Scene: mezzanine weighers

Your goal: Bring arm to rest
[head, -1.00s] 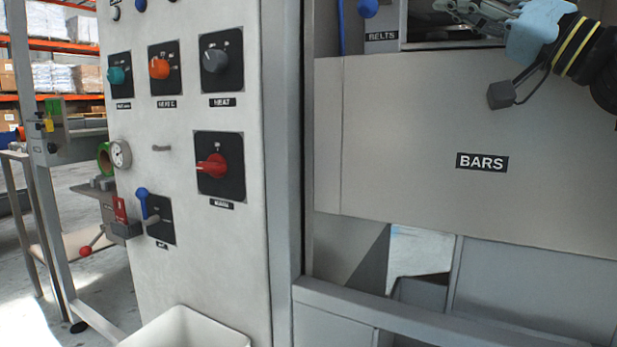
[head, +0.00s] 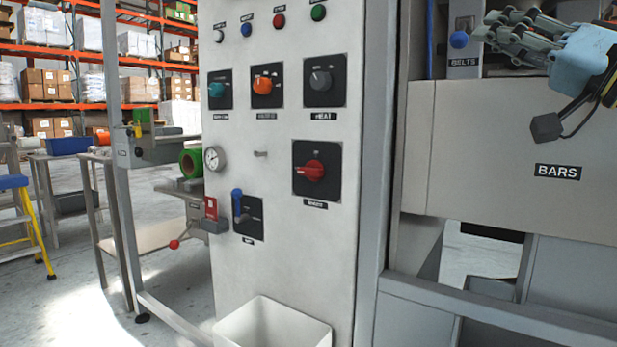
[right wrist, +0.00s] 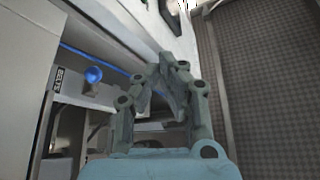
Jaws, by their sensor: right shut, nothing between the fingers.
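My right gripper (head: 492,32) is at the top right of the head view, in front of the machine's upper section and above the grey panel marked BARS (head: 480,150). Its pale blue body and grey fingers show, and the fingers point left. In the right wrist view the gripper (right wrist: 168,62) has its fingertips drawn together with nothing between them. The blue knob (head: 459,40) above the BELTS label (head: 464,62) is just left of the fingertips; it also shows in the right wrist view (right wrist: 93,75). My left gripper is out of view.
A control panel (head: 280,220) with dials, coloured buttons and a red rotary switch (head: 314,170) stands left of the gripper. A white bin (head: 270,325) sits at its foot. Orange shelving (head: 60,52) and a yellow step ladder (head: 38,235) are farther back. Open floor lies at the left.

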